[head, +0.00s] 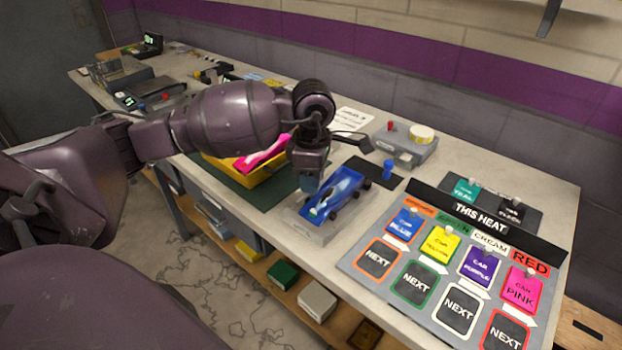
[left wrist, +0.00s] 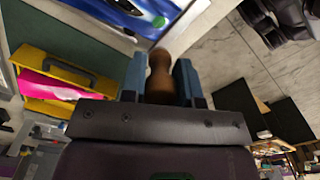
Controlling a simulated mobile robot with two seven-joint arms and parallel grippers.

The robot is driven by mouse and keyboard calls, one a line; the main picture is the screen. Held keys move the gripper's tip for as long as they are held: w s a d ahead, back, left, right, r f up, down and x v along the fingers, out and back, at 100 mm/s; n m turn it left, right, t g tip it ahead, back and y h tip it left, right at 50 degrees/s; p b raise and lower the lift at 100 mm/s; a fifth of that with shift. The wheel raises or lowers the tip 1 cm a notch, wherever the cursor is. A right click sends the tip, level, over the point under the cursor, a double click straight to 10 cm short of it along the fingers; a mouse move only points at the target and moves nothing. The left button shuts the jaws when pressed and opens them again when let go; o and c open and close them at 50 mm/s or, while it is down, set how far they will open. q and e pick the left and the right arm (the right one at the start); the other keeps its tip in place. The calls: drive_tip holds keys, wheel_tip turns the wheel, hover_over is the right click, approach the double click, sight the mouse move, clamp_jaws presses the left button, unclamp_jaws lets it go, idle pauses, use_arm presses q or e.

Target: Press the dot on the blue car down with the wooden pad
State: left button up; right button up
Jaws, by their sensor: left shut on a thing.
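The blue car (head: 336,194) sits on a pale grey stand (head: 308,226) near the front edge of the bench. Part of the car (left wrist: 140,8) also shows at the top of the left wrist view, with a small green mark on its end. My left gripper (head: 308,186) is just left of the car and above its near end, pointing down. In the left wrist view my left gripper (left wrist: 160,85) is shut on the brown wooden pad (left wrist: 160,75), held between its blue fingers. The pad's pressing end is hard to make out. My right gripper is not in view.
A yellow tray (head: 240,172) with a pink item lies left of the car on a green mat. A blue peg (head: 388,169) stands on a black pad behind it. A grey device (head: 400,142) is farther back. The race board (head: 450,270) fills the right.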

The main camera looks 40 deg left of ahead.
use_arm(q)
drive_tip(key=shift+d+m, duration=0.15)
drive_tip(key=shift+m, duration=0.25)
drive_tip(key=shift+w+f, duration=0.2)
drive_tip(key=shift+f, duration=0.1)
drive_tip(key=shift+s+f+b, duration=0.1)
drive_tip(key=shift+f+b, duration=0.3)
drive_tip(key=shift+f, duration=0.4)
drive_tip(key=shift+f+b, duration=0.75)
drive_tip(key=shift+f, duration=1.2)
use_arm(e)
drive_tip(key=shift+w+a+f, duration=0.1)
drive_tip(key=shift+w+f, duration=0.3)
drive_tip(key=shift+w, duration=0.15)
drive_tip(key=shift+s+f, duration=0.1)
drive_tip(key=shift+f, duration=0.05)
